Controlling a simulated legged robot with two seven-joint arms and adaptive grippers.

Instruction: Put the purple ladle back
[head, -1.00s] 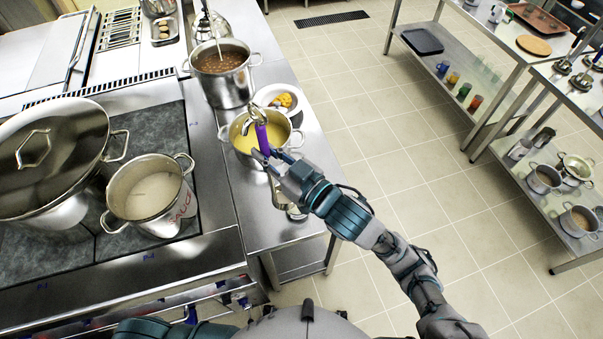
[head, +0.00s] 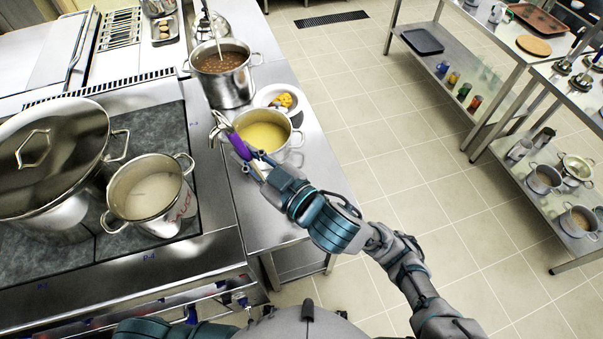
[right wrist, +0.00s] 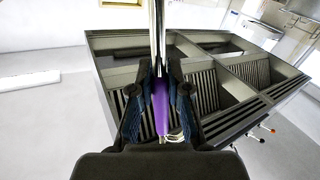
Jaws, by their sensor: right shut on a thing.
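My right gripper (head: 256,164) is shut on the purple ladle (head: 238,146). The ladle is tilted, with its shiny metal end up and to the left of the purple handle. In the head view it shows at the left side of the pot of yellow soup (head: 265,137); whether it touches the rim I cannot tell. In the right wrist view the purple handle (right wrist: 162,108) lies between the fingers of my right gripper (right wrist: 160,78), and the metal shaft runs upward. My left gripper is out of view.
A pot of brown stew (head: 222,75) with a ladle in it stands behind, near a white plate (head: 262,97) of yellow food. On the stove are a lidded stockpot (head: 40,170) and a smaller pot (head: 146,190). A rail (head: 160,307) runs along the stove's front. Shelves stand right.

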